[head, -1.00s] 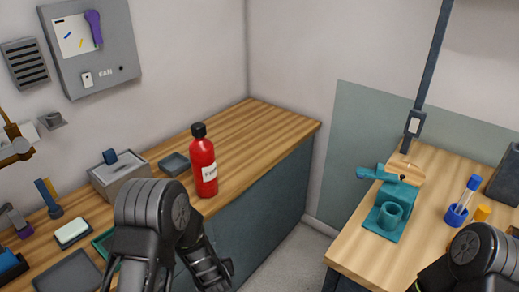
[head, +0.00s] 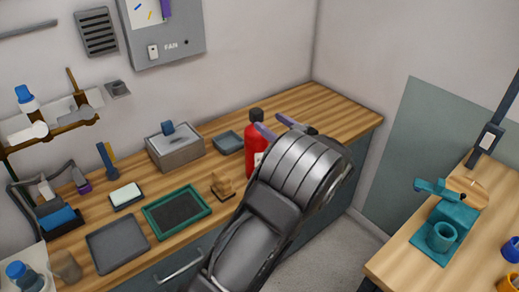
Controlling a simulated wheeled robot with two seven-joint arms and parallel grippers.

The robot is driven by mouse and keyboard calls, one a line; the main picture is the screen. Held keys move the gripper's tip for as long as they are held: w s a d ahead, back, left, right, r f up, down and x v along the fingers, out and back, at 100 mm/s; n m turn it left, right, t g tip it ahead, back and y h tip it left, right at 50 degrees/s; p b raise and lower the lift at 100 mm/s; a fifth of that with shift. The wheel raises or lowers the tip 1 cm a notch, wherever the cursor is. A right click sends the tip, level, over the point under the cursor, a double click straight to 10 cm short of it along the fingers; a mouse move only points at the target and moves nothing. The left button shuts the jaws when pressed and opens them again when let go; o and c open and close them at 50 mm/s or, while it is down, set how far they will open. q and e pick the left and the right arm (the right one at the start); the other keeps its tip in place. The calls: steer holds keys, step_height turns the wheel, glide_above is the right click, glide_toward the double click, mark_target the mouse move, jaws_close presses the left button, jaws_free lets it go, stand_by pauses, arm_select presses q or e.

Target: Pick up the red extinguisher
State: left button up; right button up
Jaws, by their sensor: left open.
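The red extinguisher (head: 252,155) stands upright on the left wooden counter (head: 330,110), with a black cap and a white label. My left arm covers its right side and lower part in the head view. My left gripper (head: 274,125) is open, its two fingers showing beside the black cap, level with the top of the bottle. I cannot tell whether a finger touches it. My right gripper is out of view.
A grey box (head: 176,152) and a small dark tray (head: 229,142) stand left of the extinguisher. A green-rimmed tray (head: 200,200) and a wooden stamp (head: 222,185) lie nearer. The counter's far right end is clear. A teal device (head: 445,228) stands on the right bench.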

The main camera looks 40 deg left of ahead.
mark_target(261, 115)
arm_select(q)
steer(key=shift+a, duration=0.15)
steer(key=shift+w+a+p, duration=0.25)
steer(key=shift+a+p, duration=0.05)
steer(key=shift+a, duration=0.4)
steer(key=shift+w+a, duration=0.15)
steer(key=shift+a, duration=0.3)
steer(key=shift+w+a, duration=0.1)
steer(key=shift+a, duration=0.2)
steer(key=p+x, duration=0.2)
steer(key=x, duration=0.1)
steer(key=shift+a+r, duration=0.1)
steer(key=shift+a, duration=0.15)
steer(key=shift+w+a, duration=0.25)
steer(key=shift+a, duration=0.2)
steer(key=shift+c, duration=0.3)
